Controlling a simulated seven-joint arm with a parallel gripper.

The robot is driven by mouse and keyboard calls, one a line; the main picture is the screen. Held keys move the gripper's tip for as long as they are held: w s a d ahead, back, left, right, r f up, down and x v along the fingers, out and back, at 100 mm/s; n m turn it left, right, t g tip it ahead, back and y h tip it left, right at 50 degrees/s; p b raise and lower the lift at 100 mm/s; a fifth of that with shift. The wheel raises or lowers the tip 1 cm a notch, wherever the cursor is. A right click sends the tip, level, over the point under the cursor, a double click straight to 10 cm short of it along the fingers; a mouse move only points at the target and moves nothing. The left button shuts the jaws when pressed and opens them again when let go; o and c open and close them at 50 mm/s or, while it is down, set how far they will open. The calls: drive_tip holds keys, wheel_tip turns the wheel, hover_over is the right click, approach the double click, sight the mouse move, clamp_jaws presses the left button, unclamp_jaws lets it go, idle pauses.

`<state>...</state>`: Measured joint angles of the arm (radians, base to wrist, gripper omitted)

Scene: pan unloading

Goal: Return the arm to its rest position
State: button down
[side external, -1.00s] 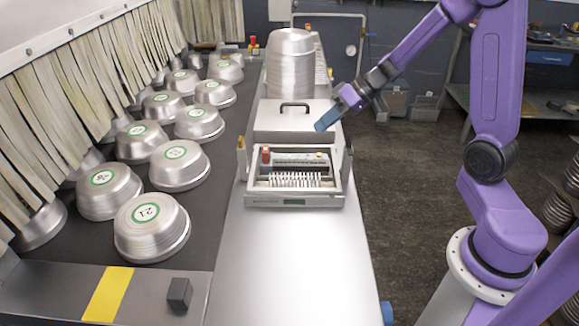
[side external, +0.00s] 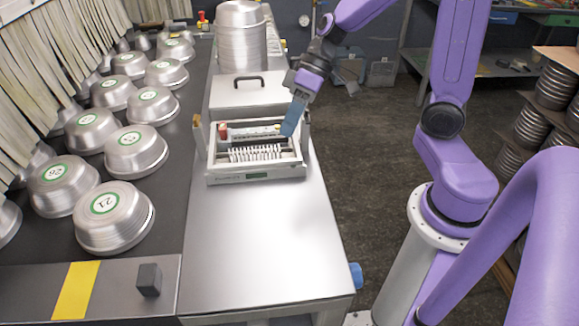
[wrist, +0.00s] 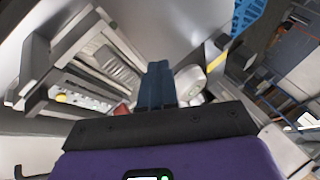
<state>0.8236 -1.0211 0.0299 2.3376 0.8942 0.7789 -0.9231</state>
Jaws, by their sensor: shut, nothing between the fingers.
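My gripper (side external: 289,131) is at the end of my purple arm, at the right edge of the open-topped box (side external: 256,175) on the steel counter. Its blue fingers are together with nothing between them. They also show pressed side by side in the wrist view (wrist: 157,85). The box holds a row of white slats and a red-capped item (side external: 223,133). Whether the fingertips touch the box I cannot tell. In the wrist view the box (wrist: 85,80) lies to the left of the fingers.
Upturned metal pans with green-ringed labels (side external: 137,150) stand on the dark belt at left. A tall pan stack (side external: 240,50) and a lidded box with a handle (side external: 240,92) stand behind the open box. The counter's front (side external: 260,240) is clear. Shelved pan stacks (side external: 530,125) are at far right.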

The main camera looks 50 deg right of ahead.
drive_tip(key=s+d+n+h, duration=0.1)
drive_tip(key=s+n+h, duration=0.5)
drive_tip(key=s, duration=1.2)
drive_tip(key=shift+f+n+g+h, duration=0.15)
drive_tip(key=shift+n+g+h, duration=0.15)
drive_tip(key=shift+n, duration=0.4)
